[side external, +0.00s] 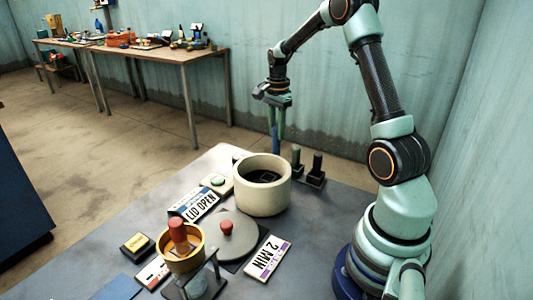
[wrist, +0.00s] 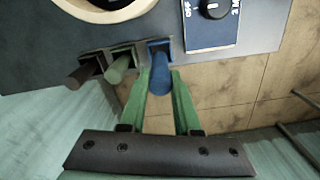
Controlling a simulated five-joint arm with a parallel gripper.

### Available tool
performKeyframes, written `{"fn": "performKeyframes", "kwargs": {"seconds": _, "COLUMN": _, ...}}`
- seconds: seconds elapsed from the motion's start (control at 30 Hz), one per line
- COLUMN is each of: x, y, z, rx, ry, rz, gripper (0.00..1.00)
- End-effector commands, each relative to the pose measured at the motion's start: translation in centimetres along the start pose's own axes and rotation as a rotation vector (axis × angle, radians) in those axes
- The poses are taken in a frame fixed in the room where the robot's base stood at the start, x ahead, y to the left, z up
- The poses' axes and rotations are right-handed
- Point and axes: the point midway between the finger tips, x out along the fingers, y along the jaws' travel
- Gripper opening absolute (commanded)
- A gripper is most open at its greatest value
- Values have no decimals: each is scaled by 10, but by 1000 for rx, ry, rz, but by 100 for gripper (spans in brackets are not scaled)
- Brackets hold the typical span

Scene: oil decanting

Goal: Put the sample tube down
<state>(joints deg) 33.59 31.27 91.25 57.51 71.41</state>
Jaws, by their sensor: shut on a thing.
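The sample tube is blue (wrist: 159,80). It stands between the two green fingers of my gripper (wrist: 160,76) in the wrist view, and the gripper is shut on it. Its far end meets a blue square holder (wrist: 153,45) at the table's edge; I cannot tell how far inside it is. In the side view the tube (side external: 274,140) hangs upright below my gripper (side external: 275,118), behind the pale round pot (side external: 262,198), which hides its lower end. A green tube (wrist: 120,68) and a dark tube (wrist: 84,72) stand in holders beside it.
Close by is a panel with a black knob (wrist: 214,7). A grey lid with a red knob (side external: 226,240), a yellow cup (side external: 181,262) and a LID OPEN sign (side external: 199,205) are at the table's front. The floor drops away beyond the table edge.

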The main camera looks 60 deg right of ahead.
Motion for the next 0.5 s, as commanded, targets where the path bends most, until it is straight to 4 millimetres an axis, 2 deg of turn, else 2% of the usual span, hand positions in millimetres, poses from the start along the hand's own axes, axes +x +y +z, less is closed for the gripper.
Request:
{"fn": "performKeyframes", "kwargs": {"seconds": 0.33, "x": 40, "y": 0, "z": 0, "rx": 0, "ry": -1, "rz": 2, "gripper": 0}}
{"fn": "performKeyframes", "kwargs": {"seconds": 0.5, "x": 46, "y": 0, "z": 0, "rx": 0, "ry": 0, "rz": -1, "gripper": 0}}
